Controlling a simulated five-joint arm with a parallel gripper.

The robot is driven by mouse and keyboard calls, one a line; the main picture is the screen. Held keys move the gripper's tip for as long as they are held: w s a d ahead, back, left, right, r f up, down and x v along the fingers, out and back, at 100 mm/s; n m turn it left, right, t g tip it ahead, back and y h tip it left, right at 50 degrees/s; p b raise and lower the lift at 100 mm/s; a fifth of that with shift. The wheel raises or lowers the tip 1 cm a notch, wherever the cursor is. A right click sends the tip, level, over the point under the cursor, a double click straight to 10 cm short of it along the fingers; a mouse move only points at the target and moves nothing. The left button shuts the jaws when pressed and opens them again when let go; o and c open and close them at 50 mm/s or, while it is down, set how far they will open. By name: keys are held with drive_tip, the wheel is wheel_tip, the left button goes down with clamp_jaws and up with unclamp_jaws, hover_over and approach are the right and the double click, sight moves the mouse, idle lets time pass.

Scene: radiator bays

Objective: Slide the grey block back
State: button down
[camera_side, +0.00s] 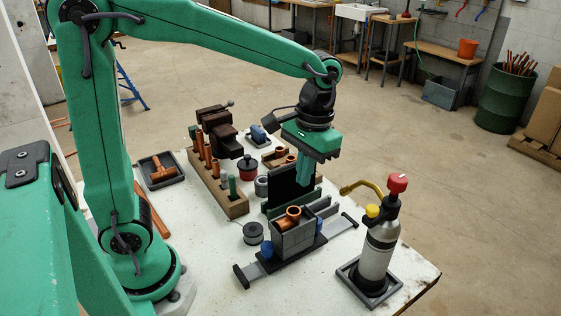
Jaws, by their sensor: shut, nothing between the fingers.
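A grey block (295,241) sits on a dark rail (252,274) near the front middle of the white table. A copper pipe fitting (292,214) rests in or on top of the block; I cannot tell how deep. Blue round parts show at the block's left (267,249) and right. The fingertips are small and hard to make out against the panel.
Dark green and grey slats (325,206) stand just behind the block. A gas torch (379,245) stands in a black tray at the right. A wooden rack (233,207) of copper pieces and a brown vise (218,133) are at the left and back. A solder spool (253,234) lies left of the block.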

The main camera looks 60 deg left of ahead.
drive_tip(key=w+f+m+g, duration=0.1)
drive_tip(key=w+g, duration=0.1)
drive_tip(key=w, duration=1.2)
drive_tip(key=g, duration=0.1)
approach(326, 231)
drive_tip(key=w+r, duration=0.1)
drive_tip(key=w, duration=0.1)
drive_tip(key=w+r, duration=0.2)
drive_tip(key=shift+w+a+r, duration=0.1)
drive_tip(key=shift+w+r, duration=0.1)
drive_tip(key=x, duration=1)
drive_tip(key=shift+s, duration=2.05)
drive_tip(key=shift+s, duration=0.1)
